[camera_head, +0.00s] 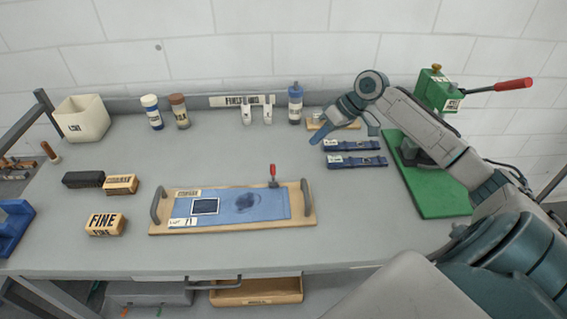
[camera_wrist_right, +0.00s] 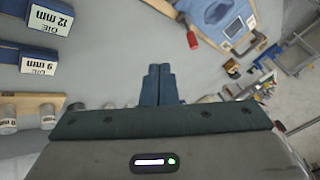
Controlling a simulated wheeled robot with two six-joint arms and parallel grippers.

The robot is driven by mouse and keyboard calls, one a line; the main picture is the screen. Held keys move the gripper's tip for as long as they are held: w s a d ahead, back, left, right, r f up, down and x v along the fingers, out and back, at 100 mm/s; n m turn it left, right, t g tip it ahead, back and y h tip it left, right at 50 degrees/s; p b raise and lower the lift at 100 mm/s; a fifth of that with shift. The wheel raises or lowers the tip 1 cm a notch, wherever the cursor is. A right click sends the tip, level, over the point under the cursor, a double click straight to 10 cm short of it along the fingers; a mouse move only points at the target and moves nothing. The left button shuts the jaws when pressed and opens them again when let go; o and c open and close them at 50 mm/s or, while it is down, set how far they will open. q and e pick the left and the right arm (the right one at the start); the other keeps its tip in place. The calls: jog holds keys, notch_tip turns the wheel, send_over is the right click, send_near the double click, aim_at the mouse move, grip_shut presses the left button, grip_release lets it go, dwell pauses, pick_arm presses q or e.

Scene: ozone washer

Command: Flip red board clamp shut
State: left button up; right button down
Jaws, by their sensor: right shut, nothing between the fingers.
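The red-handled board clamp (camera_head: 273,172) sits near the right end of the back edge of the wooden board (camera_head: 302,213). Its red handle stands up from a small dark base. A blue sheet (camera_head: 265,204) with a dark smudge lies on the board. My right gripper (camera_head: 316,140) is above the table, behind and to the right of the clamp, apart from it. In the right wrist view its fingers (camera_wrist_right: 159,68) are together and empty. The red handle (camera_wrist_right: 181,24) shows there at the top, beyond the fingertips. My left gripper is not in view.
Dark blue die bars (camera_head: 357,162) lie right of the board. A green press (camera_head: 437,90) with a red-tipped lever stands at the right. FINE (camera_head: 105,225) and other blocks lie at the left. Bottles (camera_head: 152,112) line the back. Table between gripper and clamp looks clear.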

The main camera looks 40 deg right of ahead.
aim_at(273, 169)
jog(key=p+x, duration=0.3)
jog(key=x, duration=0.7)
jog(key=shift+w+a+p, duration=0.1)
jog(key=shift+a+p, duration=0.15)
jog(key=shift+p, duration=0.05)
jog(key=shift+a+r+p, duration=0.2)
jog(key=shift+a+p, duration=0.25)
jog(key=shift+a, duration=0.15)
jog(key=shift+a+r+p, duration=0.2)
jog(key=shift+a+p, duration=0.25)
jog(key=shift+a, duration=0.8)
